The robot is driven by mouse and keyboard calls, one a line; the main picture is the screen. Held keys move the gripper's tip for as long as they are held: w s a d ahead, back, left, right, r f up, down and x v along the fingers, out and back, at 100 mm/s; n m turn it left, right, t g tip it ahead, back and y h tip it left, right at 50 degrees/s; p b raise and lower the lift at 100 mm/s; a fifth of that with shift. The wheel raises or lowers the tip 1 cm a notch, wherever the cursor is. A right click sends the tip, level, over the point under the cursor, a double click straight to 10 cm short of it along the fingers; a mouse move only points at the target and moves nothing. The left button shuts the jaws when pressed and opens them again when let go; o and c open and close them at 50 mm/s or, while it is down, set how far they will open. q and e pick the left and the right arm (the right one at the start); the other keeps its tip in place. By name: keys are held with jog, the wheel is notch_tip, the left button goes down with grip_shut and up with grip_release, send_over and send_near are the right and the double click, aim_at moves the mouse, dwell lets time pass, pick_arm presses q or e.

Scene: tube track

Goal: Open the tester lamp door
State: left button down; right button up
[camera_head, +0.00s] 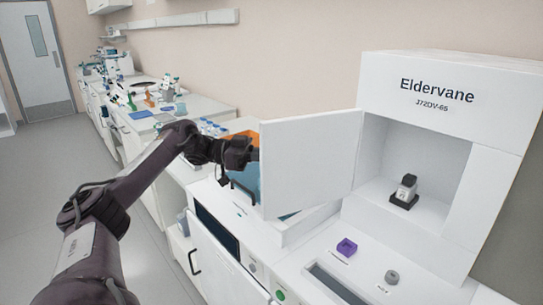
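The white tester cabinet (447,75), labelled "Eldervane", stands at the right. Its white door (308,160) is swung wide open to the left, and the compartment (388,140) is exposed. A small lamp-like block, white with a black top (407,188), stands inside on a dark base. My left gripper (250,156) is at the door's free left edge, at about mid-height. Its fingertips are partly hidden, so I cannot tell whether it grips the door or only touches it. My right gripper is not in view.
An orange and blue object (246,180) is behind my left gripper. Benches with lab items (150,105) run back along the wall. Floor is clear at left.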

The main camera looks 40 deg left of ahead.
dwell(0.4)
pick_arm(q)
jog(key=c, duration=1.6)
grip_release()
jog(key=shift+a, duration=0.1)
jog(key=shift+v, duration=3.8)
